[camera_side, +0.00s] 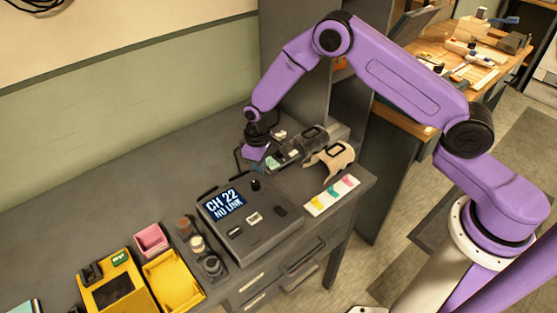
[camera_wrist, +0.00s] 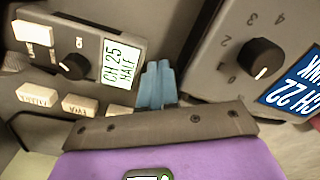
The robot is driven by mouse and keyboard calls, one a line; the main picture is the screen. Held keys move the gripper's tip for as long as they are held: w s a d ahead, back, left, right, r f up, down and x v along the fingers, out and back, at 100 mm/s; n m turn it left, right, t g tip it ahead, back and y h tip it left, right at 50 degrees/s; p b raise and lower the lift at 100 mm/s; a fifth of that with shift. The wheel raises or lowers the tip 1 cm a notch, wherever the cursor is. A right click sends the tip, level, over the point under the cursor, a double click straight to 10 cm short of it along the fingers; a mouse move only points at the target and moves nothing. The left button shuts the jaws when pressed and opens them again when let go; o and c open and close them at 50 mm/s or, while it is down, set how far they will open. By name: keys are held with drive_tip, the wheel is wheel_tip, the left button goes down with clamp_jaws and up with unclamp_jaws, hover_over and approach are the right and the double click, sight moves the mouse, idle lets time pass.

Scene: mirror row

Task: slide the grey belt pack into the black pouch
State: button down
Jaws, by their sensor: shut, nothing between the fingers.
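The grey belt pack (camera_wrist: 88,88) fills the left of the wrist view, with a knob, pale buttons and a lit screen reading "CH 25 HALF". In the side view it lies on the desk beside my gripper, partly hidden, its pale green screen (camera_side: 273,162) showing. My gripper (camera_wrist: 157,85) has its blue fingers shut together and empty, between the pack and the console. In the side view my gripper (camera_side: 258,168) is low over the desk, behind the console. A dark object (camera_side: 314,136) behind the pack may be the black pouch; its opening is not clear.
The "CH 22 NO LINK" console (camera_side: 258,232) stands close in front of my gripper. A tan item (camera_side: 338,163) and a white strip with coloured tabs (camera_side: 331,197) lie right. A pink box (camera_side: 151,239) and yellow tray (camera_side: 174,281) stand left. The desk's back left is clear.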

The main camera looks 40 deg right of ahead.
drive_tip(key=shift+s+f, duration=0.1)
drive_tip(key=shift+f, duration=0.3)
drive_tip(key=shift+d, duration=0.1)
